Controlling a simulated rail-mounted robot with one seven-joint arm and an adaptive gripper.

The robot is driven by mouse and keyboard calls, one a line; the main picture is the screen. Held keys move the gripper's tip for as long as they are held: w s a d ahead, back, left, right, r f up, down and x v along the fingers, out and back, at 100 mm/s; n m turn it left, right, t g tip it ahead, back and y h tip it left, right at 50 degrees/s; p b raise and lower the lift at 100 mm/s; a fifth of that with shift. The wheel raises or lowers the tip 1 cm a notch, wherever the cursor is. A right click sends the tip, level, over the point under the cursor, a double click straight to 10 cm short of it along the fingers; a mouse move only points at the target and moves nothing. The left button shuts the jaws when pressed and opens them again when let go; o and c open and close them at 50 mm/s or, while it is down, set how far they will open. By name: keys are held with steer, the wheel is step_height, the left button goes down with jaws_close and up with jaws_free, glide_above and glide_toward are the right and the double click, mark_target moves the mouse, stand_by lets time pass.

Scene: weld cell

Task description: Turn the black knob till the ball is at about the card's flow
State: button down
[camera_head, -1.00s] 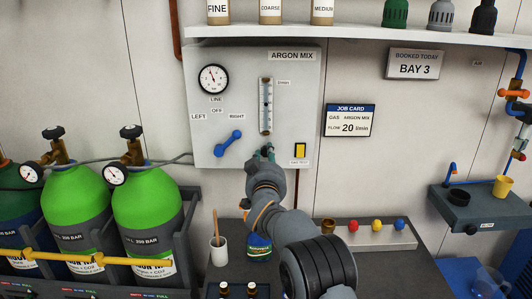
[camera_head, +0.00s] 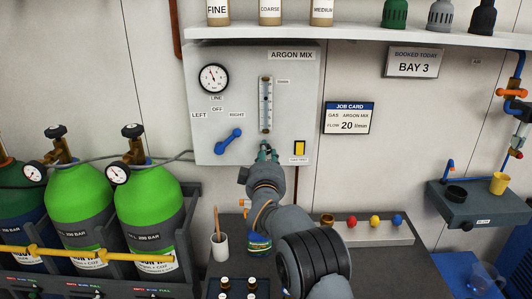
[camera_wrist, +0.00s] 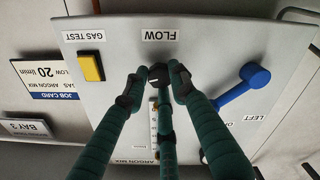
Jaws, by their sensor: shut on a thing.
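My gripper (camera_head: 263,152) reaches up to the grey ARGON MIX panel (camera_head: 220,145), just below the upright flow tube (camera_head: 266,105). In the wrist view, which is upside down, my gripper's (camera_wrist: 157,76) green fingers are closed around the small black knob (camera_wrist: 157,71), near the FLOW label (camera_wrist: 162,35). The fingers hide part of the knob and the tube. The ball is too small to make out against the tube's scale. The job card (camera_head: 347,118) on the wall reads argon mix, flow 20 l/min.
A blue lever (camera_head: 229,142) sits left of the knob, pointing toward RIGHT. A yellow gas test button (camera_head: 299,148) sits to the right. Green cylinders (camera_head: 145,190) stand at left. A brush cup (camera_head: 219,245) and bottles are on the bench below.

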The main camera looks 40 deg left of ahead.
steer(key=shift+a+r, duration=0.1)
steer(key=shift+r, duration=0.3)
steer(key=c, duration=1.9)
jaws_free()
steer(key=shift+s, duration=0.1)
steer(key=o, duration=0.5)
steer(key=shift+f, duration=0.25)
steer(key=v, duration=1.2)
steer(key=x, duration=1.2)
steer(key=shift+f, duration=0.1)
